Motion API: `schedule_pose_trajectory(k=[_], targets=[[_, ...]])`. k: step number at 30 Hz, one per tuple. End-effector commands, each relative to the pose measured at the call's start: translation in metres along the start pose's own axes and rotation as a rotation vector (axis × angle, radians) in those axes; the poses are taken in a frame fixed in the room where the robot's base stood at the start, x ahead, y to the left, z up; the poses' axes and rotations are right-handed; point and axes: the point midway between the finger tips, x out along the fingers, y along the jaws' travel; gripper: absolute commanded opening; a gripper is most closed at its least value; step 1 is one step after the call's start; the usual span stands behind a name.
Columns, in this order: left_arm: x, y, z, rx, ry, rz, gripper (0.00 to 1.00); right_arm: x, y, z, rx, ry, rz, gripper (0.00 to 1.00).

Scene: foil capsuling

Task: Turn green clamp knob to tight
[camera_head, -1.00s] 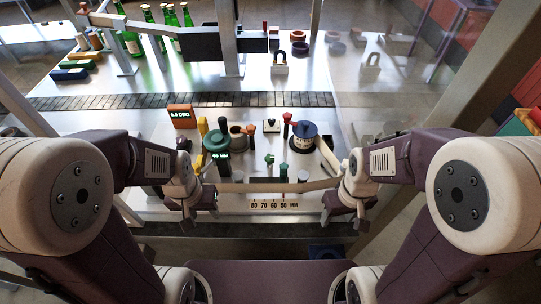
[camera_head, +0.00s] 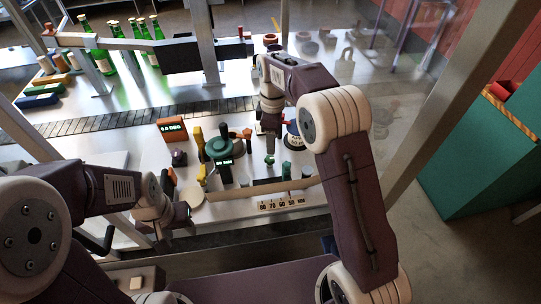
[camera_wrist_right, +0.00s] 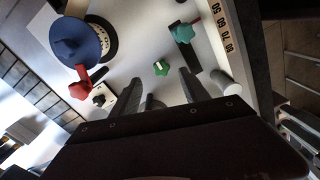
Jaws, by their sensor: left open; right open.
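A small green knob with a pale mark (camera_wrist_right: 161,68) sits on the panel in the right wrist view, just beyond and between my right fingertips. A teal lobed knob (camera_wrist_right: 183,32) stands farther off, next to a red bar; I cannot tell which of the two is the clamp knob. In the head view a small green knob (camera_head: 269,160) shows just below my right gripper (camera_head: 270,132), which points down over the panel. My right gripper (camera_wrist_right: 161,77) is open and empty. My left gripper (camera_head: 178,222) is open near the panel's front left edge, away from the knobs.
A blue round part (camera_wrist_right: 76,42) and a red lobed knob (camera_wrist_right: 80,90) stand left of the green knob. A large green round part (camera_head: 219,148) and an orange display (camera_head: 172,130) are left of my right arm. A scale strip (camera_head: 281,202) lies along the front.

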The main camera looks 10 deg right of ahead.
Motion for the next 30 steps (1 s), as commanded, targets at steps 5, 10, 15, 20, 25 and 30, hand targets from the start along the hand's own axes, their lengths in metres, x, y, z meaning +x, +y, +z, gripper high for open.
schedule_pose_trajectory(k=[5, 10, 15, 20, 25, 30], targets=[[-0.003, 0.000, 0.000, 0.000, 0.000, 0.000, 0.47, 0.037, -0.002, 0.001, 0.001, -0.003, -0.006, 0.53], [-0.007, 0.000, -0.001, 0.000, 0.000, 0.000, 0.47, 0.066, -0.001, 0.001, 0.001, -0.001, -0.003, 0.53], [-0.008, 0.000, -0.001, 0.000, 0.000, 0.000, 0.47, 0.079, -0.001, 0.001, 0.002, 0.000, -0.001, 0.53], [-0.007, 0.000, -0.001, 0.000, 0.000, 0.000, 0.47, 0.080, -0.001, 0.000, 0.002, 0.000, 0.000, 0.53], [-0.007, 0.000, -0.001, 0.000, 0.000, 0.000, 0.47, 0.080, -0.001, 0.000, 0.002, 0.001, 0.000, 0.23], [-0.007, 0.000, -0.001, 0.000, 0.000, 0.000, 0.47, 0.080, -0.001, 0.000, 0.002, 0.001, 0.000, 0.00]])
